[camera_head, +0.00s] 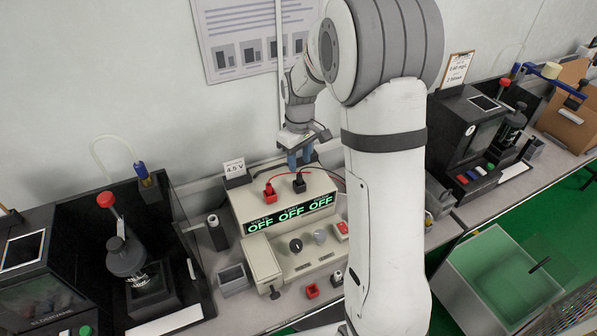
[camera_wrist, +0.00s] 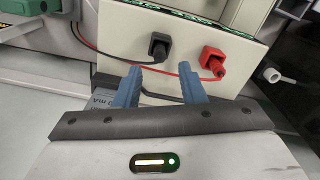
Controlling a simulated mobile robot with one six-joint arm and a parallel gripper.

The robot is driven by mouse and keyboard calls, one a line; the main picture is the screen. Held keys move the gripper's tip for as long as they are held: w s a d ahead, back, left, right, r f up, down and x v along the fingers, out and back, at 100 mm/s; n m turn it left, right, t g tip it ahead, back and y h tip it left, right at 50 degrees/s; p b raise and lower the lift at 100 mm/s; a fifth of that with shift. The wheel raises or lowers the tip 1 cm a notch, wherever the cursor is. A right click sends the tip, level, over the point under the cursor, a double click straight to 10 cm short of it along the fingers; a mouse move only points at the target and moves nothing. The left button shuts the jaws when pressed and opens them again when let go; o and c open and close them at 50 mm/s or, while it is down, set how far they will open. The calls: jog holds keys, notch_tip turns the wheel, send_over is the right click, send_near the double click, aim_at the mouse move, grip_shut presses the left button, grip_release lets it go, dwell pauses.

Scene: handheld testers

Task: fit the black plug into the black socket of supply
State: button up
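The supply (camera_head: 245,207) is a cream box with a green display reading OFF three times. A black plug (camera_head: 299,184) stands upright on its top, to the right of a red plug (camera_head: 269,192). In the wrist view the black plug (camera_wrist: 158,47) is just beyond my fingertips and the red plug (camera_wrist: 213,60) is to its right. My gripper (camera_head: 299,162) is behind the black plug, with blue fingers; the wrist view shows them apart with no plug between them (camera_wrist: 160,69). The black socket is hidden; I cannot tell how deep the black plug sits.
A 4.5 V card (camera_head: 235,168) stands behind the supply. Cables run close to the plugs and fingers. A dark tester (camera_head: 130,262) stands at left, another (camera_head: 470,140) at right. A red connector (camera_head: 312,290) and a small grey bin (camera_head: 233,278) lie in front.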

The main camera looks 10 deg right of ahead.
aim_at(300, 174)
notch_tip(300, 174, up, 6)
jog(key=s+r+m+t, duration=0.1)
jog(key=s+r, duration=0.2)
jog(key=s, duration=0.2)
jog(key=s+r+m, duration=0.2)
jog(key=s+r, duration=0.1)
jog(key=s, duration=0.3)
jog(key=s+m+t, duration=0.2)
jog(key=s+m, duration=0.1)
jog(key=s, duration=1.1)
jog(key=shift+f, duration=0.4)
